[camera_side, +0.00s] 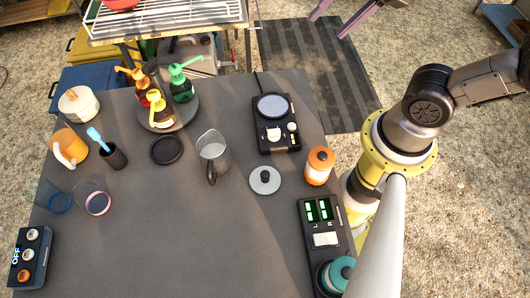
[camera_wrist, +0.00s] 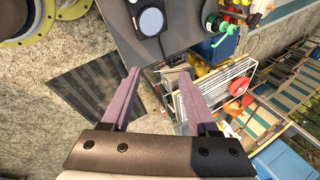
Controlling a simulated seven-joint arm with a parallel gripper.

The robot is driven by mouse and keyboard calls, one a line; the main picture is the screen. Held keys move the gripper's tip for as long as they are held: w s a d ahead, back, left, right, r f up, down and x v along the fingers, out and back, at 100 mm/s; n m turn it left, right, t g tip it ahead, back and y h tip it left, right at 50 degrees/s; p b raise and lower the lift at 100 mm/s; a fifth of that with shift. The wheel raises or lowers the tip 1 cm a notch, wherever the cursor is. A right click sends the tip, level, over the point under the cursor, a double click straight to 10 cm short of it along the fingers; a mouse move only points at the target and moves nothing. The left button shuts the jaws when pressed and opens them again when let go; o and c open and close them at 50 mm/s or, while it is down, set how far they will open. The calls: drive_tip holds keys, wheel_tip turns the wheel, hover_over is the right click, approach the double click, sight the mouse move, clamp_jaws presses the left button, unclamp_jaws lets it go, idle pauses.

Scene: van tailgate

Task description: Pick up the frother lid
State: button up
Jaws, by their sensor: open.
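The frother lid, a grey disc with a black knob (camera_side: 265,181), lies flat on the dark table in the side view. I do not see the lid in the wrist view. My gripper (camera_side: 328,26) is open and empty, beyond the table's far right corner, well away from the lid. Its two purple fingers also show in the wrist view (camera_wrist: 159,78), spread apart with the ground and a striped mat around them.
A round tray (camera_side: 190,119) holds several pump bottles. A black disc (camera_side: 166,150) lies left of the jug. The front middle of the table (camera_side: 200,240) is clear.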

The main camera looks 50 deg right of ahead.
drive_tip(key=w+a+f+m+g, duration=0.1)
drive_tip(key=w+a+m, duration=0.1)
drive_tip(key=a+m, duration=0.15)
drive_tip(key=m+g, duration=0.2)
drive_tip(key=g, duration=0.2)
hover_over(265, 173)
drive_tip(key=shift+n+y, duration=0.25)
drive_tip(key=shift+y, duration=0.05)
drive_tip(key=f, duration=1.8)
drive_tip(key=shift+w+d, duration=0.2)
drive_tip(key=shift+d, duration=0.2)
drive_tip(key=shift+s+a+f, duration=0.15)
drive_tip(key=shift+a+f, duration=0.05)
drive_tip(key=shift+f, duration=1.05)
drive_tip(key=shift+s+a+f, duration=0.15)
drive_tip(key=shift+f, duration=1.1)
clamp_jaws()
